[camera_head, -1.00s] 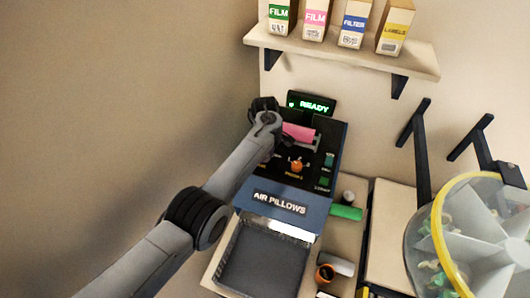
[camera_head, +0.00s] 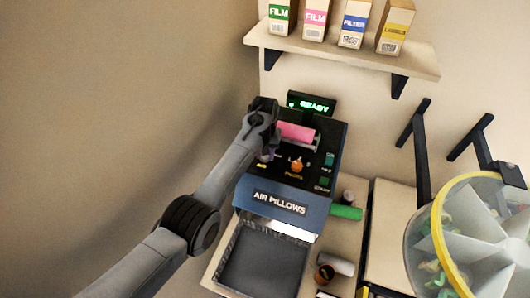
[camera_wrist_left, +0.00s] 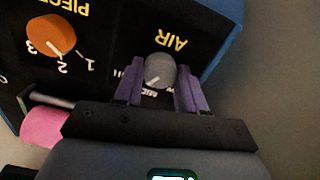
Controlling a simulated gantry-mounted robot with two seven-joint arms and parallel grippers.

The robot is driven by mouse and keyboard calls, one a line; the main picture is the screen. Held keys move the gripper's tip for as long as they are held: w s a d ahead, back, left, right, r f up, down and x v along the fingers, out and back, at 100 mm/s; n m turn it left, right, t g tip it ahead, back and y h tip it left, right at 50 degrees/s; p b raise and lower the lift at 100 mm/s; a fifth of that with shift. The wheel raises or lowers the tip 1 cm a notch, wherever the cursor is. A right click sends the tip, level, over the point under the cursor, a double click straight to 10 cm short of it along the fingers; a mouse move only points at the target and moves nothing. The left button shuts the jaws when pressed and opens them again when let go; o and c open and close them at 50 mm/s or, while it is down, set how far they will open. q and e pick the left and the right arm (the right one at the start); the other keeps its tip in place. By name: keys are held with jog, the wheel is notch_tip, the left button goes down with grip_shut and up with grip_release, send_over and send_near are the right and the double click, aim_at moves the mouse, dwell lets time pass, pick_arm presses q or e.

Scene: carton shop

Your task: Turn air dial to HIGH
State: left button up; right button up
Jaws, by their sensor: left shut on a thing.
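The grey air dial (camera_wrist_left: 160,69) sits on the machine's black panel beside the yellow word AIR, upside down in the left wrist view. My left gripper (camera_wrist_left: 158,87) is shut on it, with one purple finger on each side. The dial's pale pointer mark aims down-left in that view, near the MID label. The label text is partly hidden by the fingers. In the head view my left gripper (camera_head: 267,154) reaches the left side of the panel, and the dial is mostly hidden there. My right gripper is not in view.
An orange dial (camera_head: 297,166) is right of the gripper. A pink film roll (camera_head: 296,132) lies behind, below a green READY display (camera_head: 313,105). The AIR PILLOWS machine (camera_head: 318,211) has an empty dark tray (camera_head: 262,262) in front. A shelf (camera_head: 340,56) with boxes hangs above.

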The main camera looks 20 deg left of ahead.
pick_arm(q)
jog(key=m, duration=0.3)
jog(key=shift+r, duration=0.1)
jog(key=shift+m, duration=0.6)
jog(key=o, duration=1)
jog(key=shift+o, duration=0.2)
